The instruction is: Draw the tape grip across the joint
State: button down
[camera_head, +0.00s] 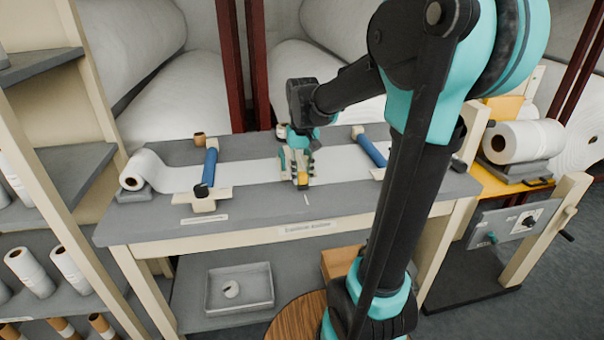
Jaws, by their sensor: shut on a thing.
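My gripper (298,165) is at the middle of the grey workbench, pointing down over the white wadding strip. It is shut on a small tape grip (302,182), whose yellow part shows between and below the fingers. The white strip (250,173) runs in from the left, and a white strip (342,160) continues on the right. The joint itself is hidden beneath my gripper. I cannot tell whether the tape grip touches the strip.
Blue bars cross the strip at left (209,168) and right (371,151). A white roll (138,170) lies at the bench's left end. A small brown roll (199,139) stands behind. The bench's front edge is mostly clear. A yellow-topped stand (480,178) is at right.

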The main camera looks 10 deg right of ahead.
aim_at(303, 174)
jog(key=shift+s, duration=0.2)
jog(key=c, duration=1.3)
grip_release()
notch_tip(303, 174, up, 12)
